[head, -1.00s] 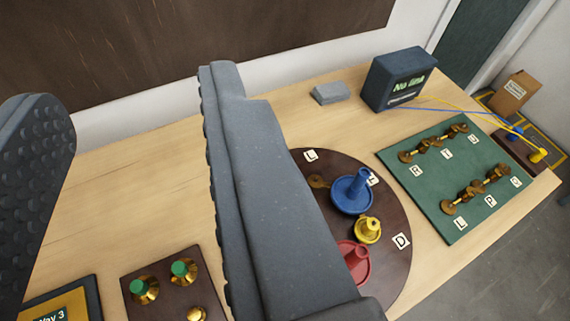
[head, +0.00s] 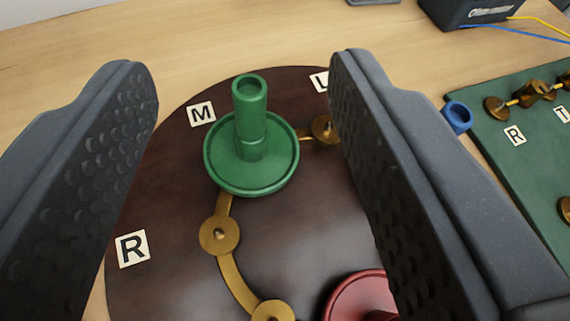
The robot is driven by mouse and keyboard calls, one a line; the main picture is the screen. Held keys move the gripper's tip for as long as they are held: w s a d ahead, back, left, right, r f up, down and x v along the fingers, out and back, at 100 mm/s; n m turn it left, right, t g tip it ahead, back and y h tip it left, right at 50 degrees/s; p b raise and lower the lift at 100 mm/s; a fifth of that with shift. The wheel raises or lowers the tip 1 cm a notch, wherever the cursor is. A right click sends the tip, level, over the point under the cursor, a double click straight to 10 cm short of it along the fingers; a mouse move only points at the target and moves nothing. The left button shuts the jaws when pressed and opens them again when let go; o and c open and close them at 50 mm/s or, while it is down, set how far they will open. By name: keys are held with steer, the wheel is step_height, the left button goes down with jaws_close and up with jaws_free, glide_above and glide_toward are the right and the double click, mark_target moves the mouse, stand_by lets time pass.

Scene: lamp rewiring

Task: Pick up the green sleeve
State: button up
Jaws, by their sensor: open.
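The green sleeve (head: 250,145) stands upright on the round dark brown board (head: 185,285), beside the M label. It has a tall hollow tube on a wide flanged base. My gripper (head: 245,75) is open, with one dark studded finger on each side of the picture. The green sleeve shows between the two fingers, and neither finger appears to touch it. How far the fingertips are above the board is hard to tell.
Brass discs (head: 220,235) joined by a curved brass strip lie on the board. A red flanged piece (head: 360,297) is partly hidden by the right finger. A blue piece (head: 457,117) shows just beyond that finger, near the green terminal board (head: 500,170).

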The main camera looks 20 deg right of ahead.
steer(key=y, duration=0.1)
glide_toward(244, 108)
steer(key=x, duration=0.8)
steer(key=shift+d+b+x, duration=0.1)
steer(key=shift+b+x, duration=0.2)
steer(key=shift+x, duration=1.05)
steer(key=shift+d+b+x, duration=0.15)
steer(key=shift+b+x, duration=0.15)
steer(key=shift+x, duration=1)
steer(key=shift+s+f, duration=0.1)
steer(key=c, duration=1)
